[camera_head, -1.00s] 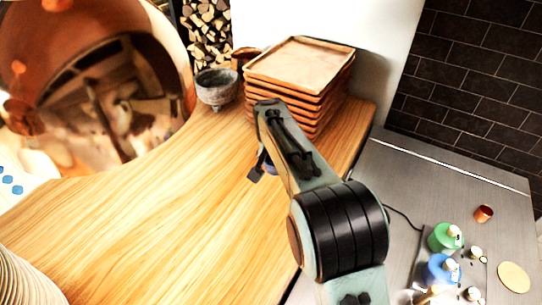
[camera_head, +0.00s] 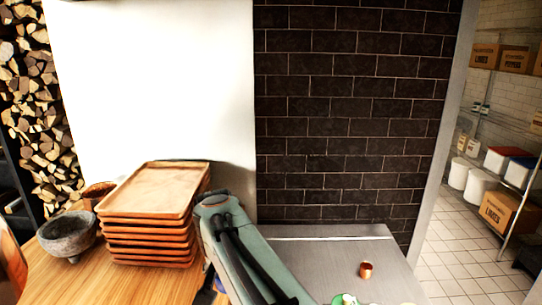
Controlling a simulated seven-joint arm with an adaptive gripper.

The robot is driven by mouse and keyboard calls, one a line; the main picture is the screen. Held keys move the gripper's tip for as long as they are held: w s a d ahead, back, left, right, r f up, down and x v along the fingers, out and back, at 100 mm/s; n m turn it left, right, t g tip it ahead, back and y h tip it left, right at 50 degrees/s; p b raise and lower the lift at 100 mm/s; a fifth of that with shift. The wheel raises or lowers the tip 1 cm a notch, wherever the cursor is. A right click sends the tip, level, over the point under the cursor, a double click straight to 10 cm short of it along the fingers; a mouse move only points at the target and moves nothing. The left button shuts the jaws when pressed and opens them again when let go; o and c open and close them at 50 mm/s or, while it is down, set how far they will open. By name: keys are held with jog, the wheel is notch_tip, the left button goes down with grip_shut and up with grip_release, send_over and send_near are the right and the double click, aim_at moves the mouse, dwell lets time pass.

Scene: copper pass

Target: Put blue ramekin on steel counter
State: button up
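The steel counter (camera_head: 330,258) is at the lower middle right, against the dark tiled wall, and its visible top is mostly bare. My arm reaches up from the bottom edge, left of the counter, over the wooden worktop's right side. My gripper (camera_head: 208,284) is mostly hidden behind my arm; only a dark sliver shows at the arm's left edge. A small blue patch (camera_head: 218,285) shows beside it, perhaps the blue ramekin, but too little is visible to be sure. I cannot see the fingertips or whether they close on it.
A stack of wooden trays (camera_head: 155,215) stands on the wooden worktop (camera_head: 90,278), just left of my arm. A grey stone bowl (camera_head: 68,236) and a brown bowl (camera_head: 97,193) are farther left. A copper cup (camera_head: 366,269) and a green item (camera_head: 344,299) are on the counter.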

jog(key=s+d+f+m, duration=0.1)
jog(key=s+d, duration=0.3)
jog(key=d, duration=0.5)
jog(key=s+d+f+m, duration=0.1)
jog(key=s+d+f, duration=0.15)
jog(key=d, duration=0.65)
jog(key=s+a+n+g+y, duration=0.1)
jog(key=s+a+n+y, duration=0.15)
jog(key=a+n, duration=0.6)
jog(key=s+a+n+g+y, duration=0.1)
jog(key=s+a+n, duration=0.25)
jog(key=a, duration=1.05)
jog(key=s+a+f+n+g, duration=0.2)
jog(key=s+a+n, duration=0.5)
jog(key=s, duration=0.6)
jog(key=s+a+f+n+g, duration=0.2)
jog(key=s+a+n, duration=0.2)
jog(key=s+a, duration=0.7)
jog(key=a+f, duration=0.5)
jog(key=a, duration=0.2)
jog(key=s+a+f, duration=0.1)
jog(key=a+f, duration=0.2)
jog(key=shift+a+f, duration=0.2)
jog(key=shift+f, duration=0.15)
jog(key=shift+w+a+f, duration=0.1)
jog(key=shift+a+f, duration=0.55)
jog(key=shift+f, duration=1.55)
